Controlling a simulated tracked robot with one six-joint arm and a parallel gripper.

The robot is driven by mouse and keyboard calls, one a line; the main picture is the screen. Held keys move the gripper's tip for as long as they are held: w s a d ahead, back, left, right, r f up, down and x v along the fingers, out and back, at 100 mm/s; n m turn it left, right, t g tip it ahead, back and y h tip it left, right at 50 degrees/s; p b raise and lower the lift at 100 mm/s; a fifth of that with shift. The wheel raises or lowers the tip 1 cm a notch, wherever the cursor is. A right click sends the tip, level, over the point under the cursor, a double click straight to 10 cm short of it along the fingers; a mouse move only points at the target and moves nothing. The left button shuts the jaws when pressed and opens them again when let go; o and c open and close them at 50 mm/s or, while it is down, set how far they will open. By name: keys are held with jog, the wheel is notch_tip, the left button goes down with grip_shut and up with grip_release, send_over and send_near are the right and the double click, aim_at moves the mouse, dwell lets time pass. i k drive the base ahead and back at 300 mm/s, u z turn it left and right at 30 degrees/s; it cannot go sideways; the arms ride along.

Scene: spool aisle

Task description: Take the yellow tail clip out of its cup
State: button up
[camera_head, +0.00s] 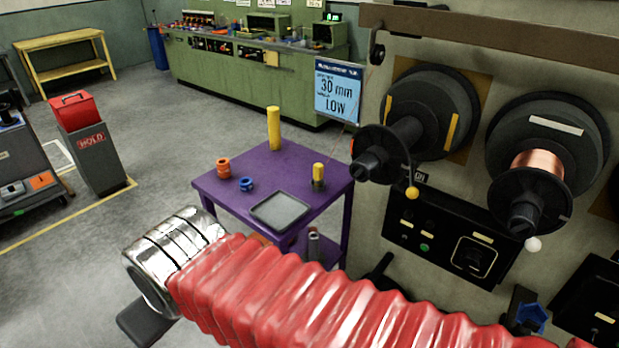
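The yellow tail clip (318,170) stands upright in a small dark cup (318,185) near the right side of the purple table (215,188). Only its upper part shows; the cup hides the rest. My gripper (146,322) is at the lower left, at the end of my red-sleeved arm, well apart from the clip and the table. Only a dark piece of it shows below the metal wrist, so its opening and anything in it are hidden.
The table also holds a tall yellow cylinder (273,130), an orange spool-like part (223,168), a blue one (246,184) and a grey tray (280,210). A machine with large black spools (432,105) stands close on the right. Open floor lies left of the table.

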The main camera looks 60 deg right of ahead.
aim_at(319, 168)
jog(key=i, duration=0.9)
jog(key=z, duration=0.05)
